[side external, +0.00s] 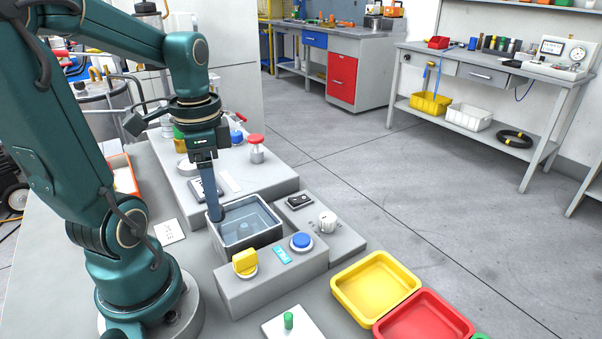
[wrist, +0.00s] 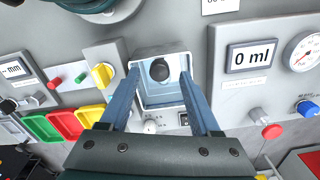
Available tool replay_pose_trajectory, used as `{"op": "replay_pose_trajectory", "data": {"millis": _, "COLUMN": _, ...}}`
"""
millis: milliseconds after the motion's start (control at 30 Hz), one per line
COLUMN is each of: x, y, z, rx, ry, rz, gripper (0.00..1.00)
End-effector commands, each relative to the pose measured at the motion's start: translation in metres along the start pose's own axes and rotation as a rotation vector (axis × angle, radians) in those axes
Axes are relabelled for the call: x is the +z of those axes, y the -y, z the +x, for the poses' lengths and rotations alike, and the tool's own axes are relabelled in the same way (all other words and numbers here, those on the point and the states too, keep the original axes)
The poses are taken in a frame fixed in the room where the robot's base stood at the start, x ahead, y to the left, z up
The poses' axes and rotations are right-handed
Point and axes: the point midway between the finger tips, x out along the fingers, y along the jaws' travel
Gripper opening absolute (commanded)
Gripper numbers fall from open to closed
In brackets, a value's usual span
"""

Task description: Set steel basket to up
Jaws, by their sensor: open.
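A rectangular steel tank (side external: 229,249) with bluish liquid or clear walls inside sits on the grey bench. In the wrist view the tank (wrist: 143,52) holds a pale inner part that looks like the steel basket (wrist: 160,97), low inside the rim. A round black knob (wrist: 159,70) shows above it. My gripper (side external: 215,214) points down at the tank's left end in the side view. In the wrist view my gripper (wrist: 159,78) is open, with its blue fingers on either side of the knob. I cannot tell whether they touch it.
A control block with a yellow knob (side external: 244,262) and blue button (side external: 301,242) stands in front of the tank. A white dial (side external: 327,222) is to its right. Yellow (side external: 348,309) and red trays lie front right. A red-topped valve (side external: 256,148) stands behind.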

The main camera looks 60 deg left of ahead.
Motion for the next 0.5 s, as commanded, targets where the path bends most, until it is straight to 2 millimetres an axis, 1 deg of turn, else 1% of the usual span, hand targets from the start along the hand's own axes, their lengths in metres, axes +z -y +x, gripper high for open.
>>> {"op": "replay_pose_trajectory", "data": {"millis": 100, "x": 0.0, "y": -0.001, "z": 0.011, "rx": 0.002, "ry": 0.002, "rz": 0.0, "gripper": 0.64}}
{"op": "replay_pose_trajectory", "data": {"millis": 200, "x": 0.0, "y": -0.001, "z": 0.015, "rx": 0.001, "ry": 0.001, "rz": 0.001, "gripper": 0.64}}
{"op": "replay_pose_trajectory", "data": {"millis": 467, "x": 0.0, "y": 0.0, "z": 0.017, "rx": -0.002, "ry": -0.001, "rz": 0.001, "gripper": 0.64}}
{"op": "replay_pose_trajectory", "data": {"millis": 500, "x": 0.0, "y": 0.0, "z": 0.017, "rx": -0.002, "ry": -0.001, "rz": 0.001, "gripper": 0.6}}
